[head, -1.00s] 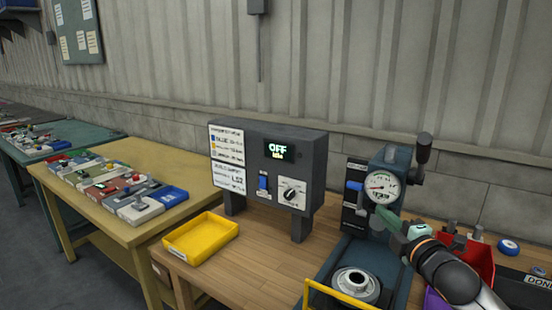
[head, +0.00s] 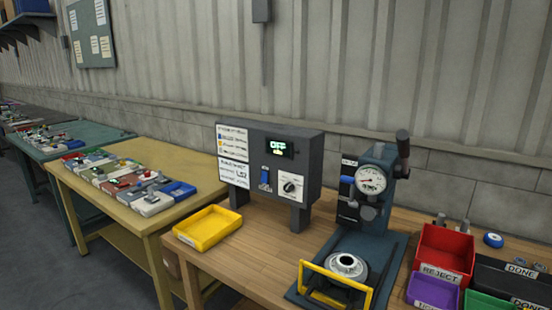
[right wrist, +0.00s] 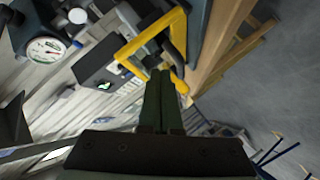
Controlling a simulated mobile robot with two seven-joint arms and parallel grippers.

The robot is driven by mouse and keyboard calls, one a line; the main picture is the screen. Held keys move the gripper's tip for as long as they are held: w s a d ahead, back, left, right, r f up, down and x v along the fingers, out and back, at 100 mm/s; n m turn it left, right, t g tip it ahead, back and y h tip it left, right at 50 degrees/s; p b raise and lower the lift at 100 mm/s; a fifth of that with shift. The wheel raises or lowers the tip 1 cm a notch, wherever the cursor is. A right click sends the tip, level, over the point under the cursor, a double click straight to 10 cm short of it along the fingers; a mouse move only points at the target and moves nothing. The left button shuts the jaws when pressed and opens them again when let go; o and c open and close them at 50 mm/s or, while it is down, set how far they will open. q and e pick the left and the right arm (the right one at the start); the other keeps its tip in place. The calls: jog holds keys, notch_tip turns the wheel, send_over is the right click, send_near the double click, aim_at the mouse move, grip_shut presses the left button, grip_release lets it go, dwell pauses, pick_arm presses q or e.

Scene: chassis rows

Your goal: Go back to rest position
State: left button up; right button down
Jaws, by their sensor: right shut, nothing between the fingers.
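My right gripper (right wrist: 160,88) shows in the right wrist view with its two dark green fingers together and nothing between them. Past its fingertips are the yellow guard bar (right wrist: 150,35) and the gauge (right wrist: 45,49) of the press. Neither of my arms shows in the head view, and my left gripper is out of sight. In the head view the press (head: 372,195) stands on the wooden bench with its yellow guard (head: 335,283) at the front.
A control box (head: 268,168) reading OFF stands behind a yellow tray (head: 208,228). A red REJECT bin (head: 443,250), a purple bin (head: 432,291) and dark DONE trays (head: 512,280) are at the right. A yellow table (head: 125,226) with chassis parts is at the left.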

jog(key=s+a+f+m+g, duration=0.1)
jog(key=s+f+m+g, duration=0.1)
jog(key=s+f+m, duration=0.3)
jog(key=s+a+f+m+g+h+p, duration=0.1)
jog(key=s+f+m, duration=0.5)
jog(key=s+f, duration=0.6)
jog(key=s+a+g, duration=0.1)
jog(key=s, duration=0.7)
jog(key=shift+f+g, duration=0.3)
jog(key=shift+g, duration=0.1)
